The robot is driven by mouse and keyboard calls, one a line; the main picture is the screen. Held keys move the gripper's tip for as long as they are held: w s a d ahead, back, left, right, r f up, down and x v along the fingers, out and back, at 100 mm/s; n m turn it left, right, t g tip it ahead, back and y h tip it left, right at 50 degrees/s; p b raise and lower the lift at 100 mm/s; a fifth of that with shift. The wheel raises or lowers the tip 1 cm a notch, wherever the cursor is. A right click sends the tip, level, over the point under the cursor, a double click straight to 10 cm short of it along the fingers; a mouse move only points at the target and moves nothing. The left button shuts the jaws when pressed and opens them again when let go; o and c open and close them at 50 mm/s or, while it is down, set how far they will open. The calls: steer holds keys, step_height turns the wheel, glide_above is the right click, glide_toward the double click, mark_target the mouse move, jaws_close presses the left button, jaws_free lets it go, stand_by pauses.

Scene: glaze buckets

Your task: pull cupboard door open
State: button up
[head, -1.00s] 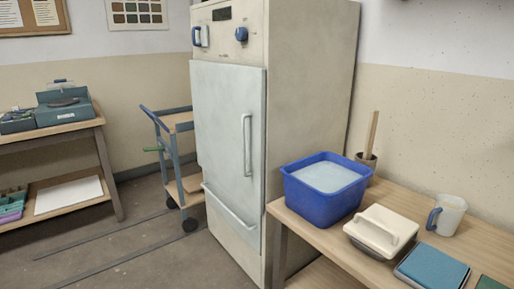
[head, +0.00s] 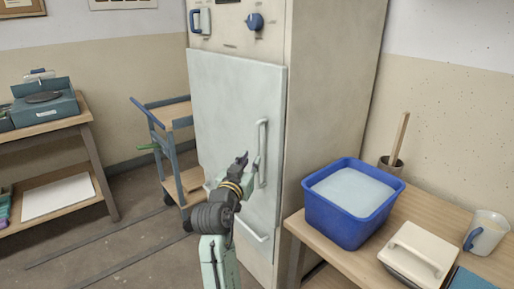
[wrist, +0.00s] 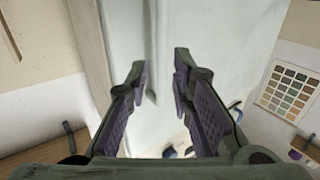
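The cupboard is a tall cream cabinet (head: 330,60) with a pale grey-white door (head: 222,105), which looks closed. The door's upright bar handle (head: 263,150) is near its right edge. My gripper (head: 248,162) is in front of the door, just left of the handle's lower half in the head view. In the wrist view my gripper's two fingers (wrist: 160,78) are spread apart. A pale bar (wrist: 150,50), seemingly the handle, runs between them, close to the left fingertip. I cannot tell whether it touches. The arm hides part of the lower door.
A blue tub (head: 345,220) and a cream lidded box (head: 415,255) stand on the wooden table (head: 425,190) at right. A trolley (head: 178,145) stands left of the cabinet. A shelf unit (head: 85,120) is further left. Floor (head: 110,250) is clear at front left.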

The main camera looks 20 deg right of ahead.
mark_target(256, 150)
steer(key=p+x, duration=0.1)
steer(key=x, duration=0.7)
steer(key=shift+p, duration=0.3)
steer(key=shift+a, duration=0.1)
jaws_close()
